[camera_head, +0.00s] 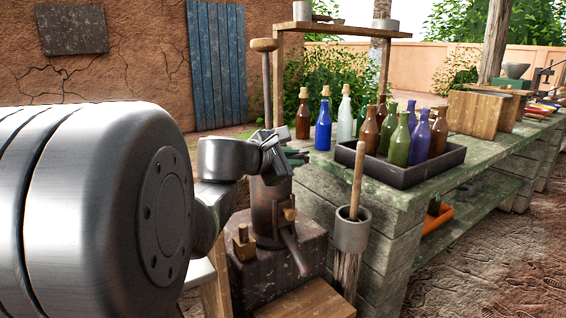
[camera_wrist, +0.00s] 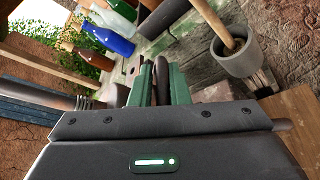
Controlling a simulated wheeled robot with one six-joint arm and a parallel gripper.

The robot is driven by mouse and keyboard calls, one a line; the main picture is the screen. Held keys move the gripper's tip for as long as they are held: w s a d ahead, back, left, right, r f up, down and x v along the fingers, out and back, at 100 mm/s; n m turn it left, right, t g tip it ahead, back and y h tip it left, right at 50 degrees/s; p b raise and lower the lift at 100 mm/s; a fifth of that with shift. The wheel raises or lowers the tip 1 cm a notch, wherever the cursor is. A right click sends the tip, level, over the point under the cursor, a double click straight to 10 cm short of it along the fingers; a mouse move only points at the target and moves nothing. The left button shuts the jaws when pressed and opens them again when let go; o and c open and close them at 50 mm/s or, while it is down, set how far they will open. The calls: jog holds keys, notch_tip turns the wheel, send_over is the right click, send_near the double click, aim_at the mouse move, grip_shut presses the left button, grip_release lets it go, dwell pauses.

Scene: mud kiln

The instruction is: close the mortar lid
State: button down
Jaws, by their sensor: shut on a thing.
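A dark metal cylinder (camera_head: 268,212) with a side spout and a small wooden knob stands upright on a dark block; I take it for the mortar. My gripper (camera_head: 280,155) is at its top in the head view, and my wrist covers part of the top. In the wrist view my gripper (camera_wrist: 160,82) has its green fingers closed on both sides of a dark, rounded bar (camera_wrist: 162,80). I cannot tell whether this bar belongs to the lid. The lid itself and its angle are hidden. A wood-topped rod (camera_head: 265,80) rises behind my gripper.
A grey cup (camera_head: 352,235) with a wooden stick stands on a post at right. The stone bench (camera_head: 400,190) carries a dark tray (camera_head: 400,175) of bottles, with more bottles behind. A wooden board (camera_head: 305,300) lies low in front.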

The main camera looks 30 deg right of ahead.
jog(key=shift+s+f+b, duration=0.15)
jog(key=shift+f+b, duration=0.3)
jog(key=shift+f, duration=0.45)
jog(key=c, duration=1.5)
grip_release()
jog(key=shift+d, duration=0.1)
jog(key=shift+r, duration=0.1)
jog(key=shift+s+a+r, duration=0.15)
jog(key=shift+a+r, duration=0.15)
jog(key=shift+a, duration=0.1)
jog(key=shift+p+v, duration=2.2)
jog(key=shift+v, duration=4.2)
jog(key=shift+d+f, duration=0.1)
